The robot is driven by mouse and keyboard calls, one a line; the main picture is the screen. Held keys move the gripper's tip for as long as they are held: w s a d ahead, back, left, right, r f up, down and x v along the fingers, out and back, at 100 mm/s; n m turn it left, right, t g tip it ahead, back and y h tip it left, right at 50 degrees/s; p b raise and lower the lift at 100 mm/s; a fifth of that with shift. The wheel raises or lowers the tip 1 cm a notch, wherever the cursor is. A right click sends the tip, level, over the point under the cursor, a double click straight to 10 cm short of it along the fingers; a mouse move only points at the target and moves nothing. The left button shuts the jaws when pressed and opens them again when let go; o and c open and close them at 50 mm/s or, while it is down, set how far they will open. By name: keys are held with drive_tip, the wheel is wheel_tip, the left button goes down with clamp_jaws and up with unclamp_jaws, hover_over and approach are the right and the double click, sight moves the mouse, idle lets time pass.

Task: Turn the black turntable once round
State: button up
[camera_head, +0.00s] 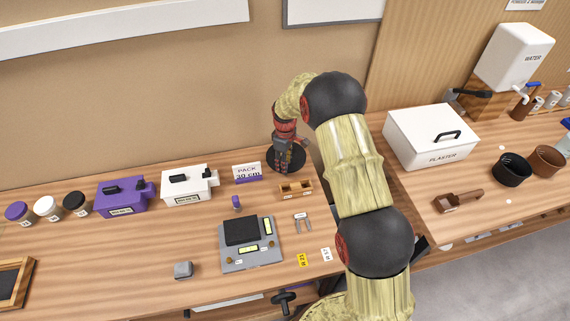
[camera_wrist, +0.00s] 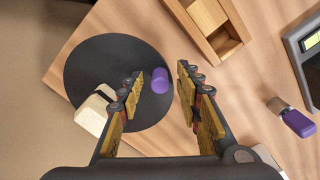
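The black turntable (camera_wrist: 105,62) is a flat round disc, seen large in the wrist view. In the head view the turntable (camera_head: 297,156) is at the back of the bench, partly covered by my gripper (camera_head: 286,160). A short purple peg (camera_wrist: 159,77) stands near the disc's rim. A cream block (camera_wrist: 95,112) is at the opposite side of the rim, partly behind a finger. My gripper (camera_wrist: 160,80) is open over the disc, with the purple peg between the spread fingertips. I cannot tell whether either finger touches the peg.
A wooden compartment tray (camera_head: 295,189) is close in front of the turntable. A grey scale (camera_head: 250,242) and a small purple-topped item (camera_head: 236,202) lie further forward. A white plaster box (camera_head: 430,137) is to the right.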

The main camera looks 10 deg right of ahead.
drive_tip(key=shift+c, duration=1.3)
clamp_jaws()
